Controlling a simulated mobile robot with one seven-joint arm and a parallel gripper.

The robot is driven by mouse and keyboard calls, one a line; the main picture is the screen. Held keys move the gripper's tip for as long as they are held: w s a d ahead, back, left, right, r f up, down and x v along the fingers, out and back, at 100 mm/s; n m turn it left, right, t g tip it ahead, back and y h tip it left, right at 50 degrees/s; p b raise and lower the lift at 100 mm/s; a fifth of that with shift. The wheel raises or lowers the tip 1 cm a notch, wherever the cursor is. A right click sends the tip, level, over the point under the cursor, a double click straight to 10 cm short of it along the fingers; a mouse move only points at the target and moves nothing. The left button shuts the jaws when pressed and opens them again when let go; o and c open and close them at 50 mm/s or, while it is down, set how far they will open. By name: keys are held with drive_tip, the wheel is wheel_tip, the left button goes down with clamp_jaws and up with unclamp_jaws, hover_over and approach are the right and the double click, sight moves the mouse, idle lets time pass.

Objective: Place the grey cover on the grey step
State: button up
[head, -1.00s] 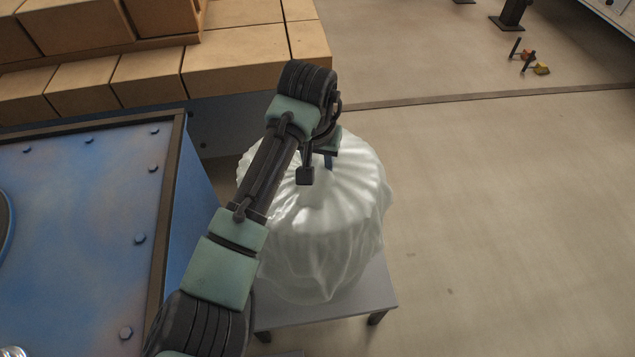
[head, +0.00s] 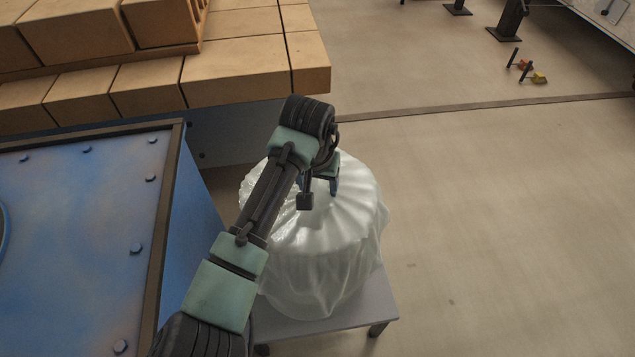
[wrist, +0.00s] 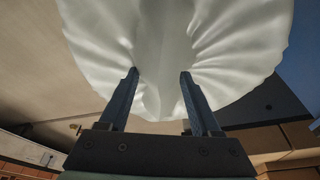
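The cover (head: 335,235), a pale whitish pleated cloth, is draped over a bulky round form that it hides. It stands on the grey step (head: 365,310), whose front and right edges and two dark feet show below the cloth. My gripper (head: 322,188) is at the top of the cover, pointing down. In the wrist view, my gripper (wrist: 160,73) has its two fingers well apart. The pleated cover (wrist: 235,50) lies beyond and between them, with a fold running down the gap. I see no finger pressing the cloth, though contact is hard to judge.
A blue riveted box (head: 90,230) stands close on the left of the step. Tan bricks (head: 235,70) are stacked behind. The floor (head: 500,230) on the right is clear, with small orange and yellow items (head: 538,78) far back.

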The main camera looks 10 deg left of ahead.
drive_tip(key=shift+r, duration=0.1)
drive_tip(key=p+v, duration=0.3)
drive_tip(key=v, duration=0.9)
drive_tip(key=w+d+r+m+t+h, duration=0.1)
drive_tip(key=w+d+r+t, duration=0.1)
drive_tip(key=d+r+t, duration=0.35)
drive_tip(key=w+d+r+t+h, duration=0.1)
drive_tip(key=w+d+r+t, duration=0.15)
drive_tip(key=r, duration=0.65)
drive_tip(key=w+d+r+m+t+h, duration=0.1)
drive_tip(key=w+d+r+t, duration=0.15)
drive_tip(key=d+r, duration=0.4)
drive_tip(key=s+r+t, duration=0.5)
drive_tip(key=r+t, duration=0.1)
drive_tip(key=r, duration=0.8)
drive_tip(key=s+a+r+n+t+y, duration=0.2)
drive_tip(key=s+r+t, duration=0.6)
drive_tip(key=s+r, duration=0.4)
drive_tip(key=s+a+y, duration=0.1)
drive_tip(key=s+a, duration=0.1)
drive_tip(key=s, duration=0.1)
drive_tip(key=shift+r, duration=0.4)
drive_tip(key=shift+s+a, duration=0.1)
